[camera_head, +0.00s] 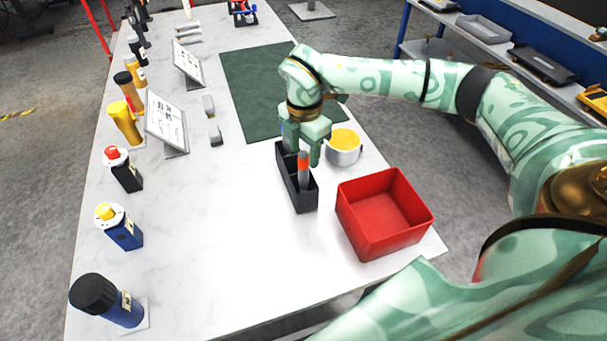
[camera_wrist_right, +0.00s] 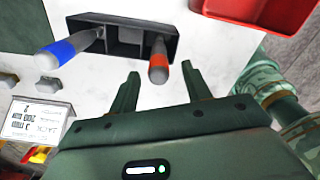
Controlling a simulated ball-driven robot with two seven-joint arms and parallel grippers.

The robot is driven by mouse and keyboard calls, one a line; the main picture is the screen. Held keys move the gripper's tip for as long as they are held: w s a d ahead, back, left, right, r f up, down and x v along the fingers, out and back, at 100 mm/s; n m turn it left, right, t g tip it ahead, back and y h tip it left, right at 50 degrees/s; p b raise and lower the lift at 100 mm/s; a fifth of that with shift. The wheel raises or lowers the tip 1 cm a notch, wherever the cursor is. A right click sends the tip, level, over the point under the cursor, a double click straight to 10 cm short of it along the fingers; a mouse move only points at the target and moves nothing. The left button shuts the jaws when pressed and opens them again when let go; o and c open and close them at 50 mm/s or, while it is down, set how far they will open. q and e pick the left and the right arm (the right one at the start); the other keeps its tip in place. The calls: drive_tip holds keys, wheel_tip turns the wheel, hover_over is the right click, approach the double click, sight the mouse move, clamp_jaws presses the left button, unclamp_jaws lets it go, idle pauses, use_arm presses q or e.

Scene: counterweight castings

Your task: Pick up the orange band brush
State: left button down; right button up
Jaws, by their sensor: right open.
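The orange band brush (camera_head: 303,168) stands upright in a dark holder (camera_head: 305,203); the wrist view shows its grey rounded end and orange band (camera_wrist_right: 158,64). My right gripper (camera_head: 304,152) is open right by its upper part. In the wrist view the two fingertips (camera_wrist_right: 161,73) lie either side of the brush's line, and I see no clear contact. A second brush with a blue band (camera_wrist_right: 62,48) stands in the same holder (camera_wrist_right: 125,38); in the head view it is mostly hidden behind the gripper. My left gripper is not in view.
A red bin (camera_head: 372,238) is right of the holder. A white cup with yellow contents (camera_head: 343,147) stands close to the gripper. A green mat (camera_head: 250,88) lies behind. Bottles and sign stands line the table's left side. The table's front middle is clear.

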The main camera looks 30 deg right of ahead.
sight(304, 179)
wheel_tip(304, 179, down, 3)
drive_tip(key=shift+w+f, duration=0.1)
drive_tip(key=shift+w, duration=0.05)
clamp_jaws()
drive_tip(key=shift+r, duration=0.2)
